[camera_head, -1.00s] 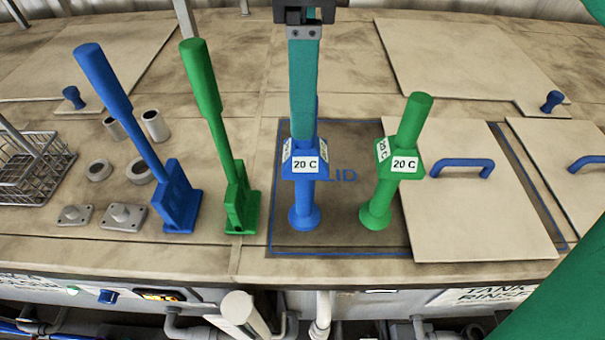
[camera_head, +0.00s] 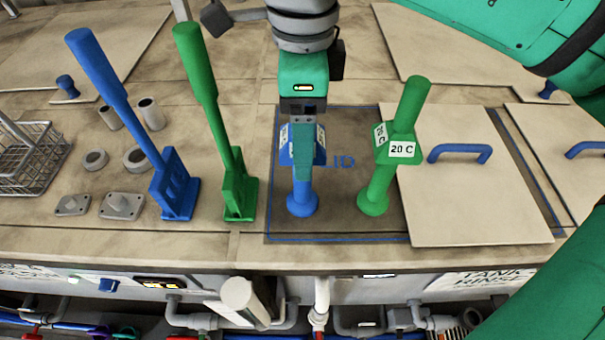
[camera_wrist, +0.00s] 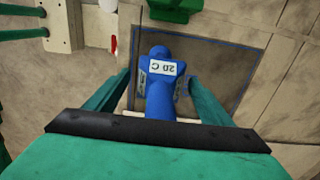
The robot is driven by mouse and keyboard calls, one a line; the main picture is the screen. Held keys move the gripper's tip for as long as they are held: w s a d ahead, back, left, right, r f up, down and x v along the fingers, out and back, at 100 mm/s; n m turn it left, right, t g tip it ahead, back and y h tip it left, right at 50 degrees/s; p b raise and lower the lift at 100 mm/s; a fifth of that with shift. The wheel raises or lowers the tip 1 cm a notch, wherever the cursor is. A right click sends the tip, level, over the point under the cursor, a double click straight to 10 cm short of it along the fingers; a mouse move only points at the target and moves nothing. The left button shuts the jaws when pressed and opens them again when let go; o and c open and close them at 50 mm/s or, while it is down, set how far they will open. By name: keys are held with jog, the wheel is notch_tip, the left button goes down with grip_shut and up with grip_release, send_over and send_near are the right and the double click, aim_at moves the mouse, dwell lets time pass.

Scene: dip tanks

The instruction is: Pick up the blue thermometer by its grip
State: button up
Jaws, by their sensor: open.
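The blue thermometer (camera_head: 302,202) stands upright on a dark, blue-outlined patch of the bench top. Its collar carries white labels; in the wrist view the blue thermometer (camera_wrist: 161,98) shows a label reading 20 C. My gripper (camera_head: 303,172) is over it from above and hides its upper part in the head view. In the wrist view my gripper (camera_wrist: 158,90) has its two green fingers apart, one on each side of the thermometer. I cannot tell whether either finger touches it. A similar green thermometer (camera_head: 376,192) stands just to the right.
A green lever (camera_head: 238,195) and a blue lever (camera_head: 174,190) stand to the left. A lid with a blue handle (camera_head: 460,152) lies at right. Metal fittings (camera_head: 122,205) and a wire basket (camera_head: 30,165) are further left. The bench's front edge is close.

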grip_shut()
dwell(0.3)
